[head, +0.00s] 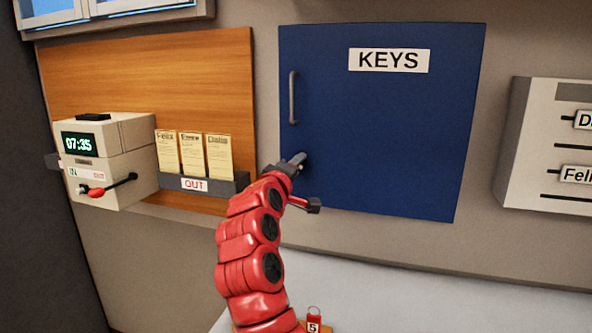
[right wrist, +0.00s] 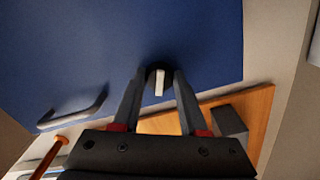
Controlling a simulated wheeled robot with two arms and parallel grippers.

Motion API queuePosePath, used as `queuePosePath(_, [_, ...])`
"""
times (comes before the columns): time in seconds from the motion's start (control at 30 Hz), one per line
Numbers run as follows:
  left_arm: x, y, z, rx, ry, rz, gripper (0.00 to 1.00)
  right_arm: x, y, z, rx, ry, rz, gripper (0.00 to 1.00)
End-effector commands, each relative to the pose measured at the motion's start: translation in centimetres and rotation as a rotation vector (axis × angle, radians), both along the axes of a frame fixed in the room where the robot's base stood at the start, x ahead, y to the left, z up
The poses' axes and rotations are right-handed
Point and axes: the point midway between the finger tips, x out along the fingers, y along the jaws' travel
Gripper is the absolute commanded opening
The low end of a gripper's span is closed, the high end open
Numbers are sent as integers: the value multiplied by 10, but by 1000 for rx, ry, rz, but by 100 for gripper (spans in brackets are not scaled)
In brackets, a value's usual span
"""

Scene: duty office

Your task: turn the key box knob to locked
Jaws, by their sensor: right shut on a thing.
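The blue key box (head: 385,120) is on the wall, with a white KEYS label (head: 389,60) and a grey bar handle (head: 293,97) on its closed door. The knob (right wrist: 160,82) is a round dark base with a pale pointer bar, near the door's lower left edge below the handle. My right gripper (head: 299,158) is at the knob, and in the right wrist view (right wrist: 157,78) its two fingers close on either side of it. The gripper mostly hides the knob in the head view. No lock marks are readable. My left gripper is not in view.
Left of the box, a time clock (head: 110,138) with a red-tipped lever and an OUT rack (head: 205,187) with cards stand before a wooden board (head: 160,75). A name rack (head: 520,170) is at right. A red tag marked 5 (head: 314,326) is at the bottom.

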Motion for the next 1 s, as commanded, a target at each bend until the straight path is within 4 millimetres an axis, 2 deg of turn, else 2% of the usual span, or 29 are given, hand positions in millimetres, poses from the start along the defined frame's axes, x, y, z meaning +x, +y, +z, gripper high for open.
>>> queuePosePath(0.2, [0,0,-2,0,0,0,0,0,0,1,-173,54,0,0])
queuePosePath(0.5, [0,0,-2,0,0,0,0,0,0,2,-339,108,0,0])
queuePosePath(1.0, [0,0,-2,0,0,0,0,0,0,2,-412,132,1,0])
